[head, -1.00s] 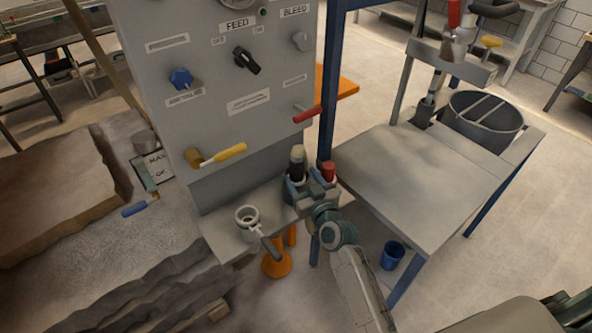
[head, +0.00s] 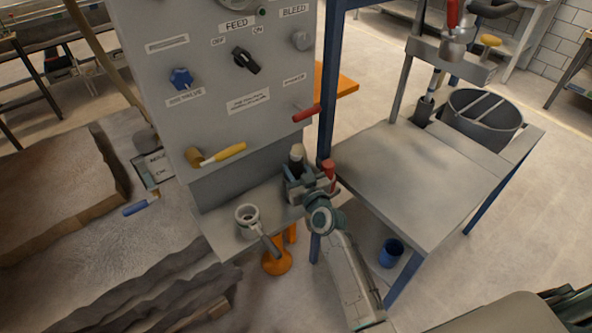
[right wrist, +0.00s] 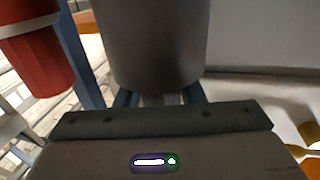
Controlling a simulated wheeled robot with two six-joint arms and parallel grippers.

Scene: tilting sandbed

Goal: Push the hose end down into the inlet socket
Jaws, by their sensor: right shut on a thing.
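My right gripper (head: 300,181) is shut around a dark upright cylinder with a pale top, which I take to be the hose end (head: 296,157). In the right wrist view this looks like a wide grey cylinder (right wrist: 153,45) between the fingers. Its lower end is hidden by the gripper. A pale ring with a dark lever, possibly the inlet socket (head: 246,216), sits on the ledge to the left, apart from the gripper. I cannot tell whether another socket is under the held cylinder. My left gripper is not in view.
A red cylinder (head: 329,174) stands just right of the gripper and shows close by in the right wrist view (right wrist: 35,52). The grey panel (head: 215,120) with knobs and levers rises behind. A grey table (head: 415,180) lies to the right, mostly clear.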

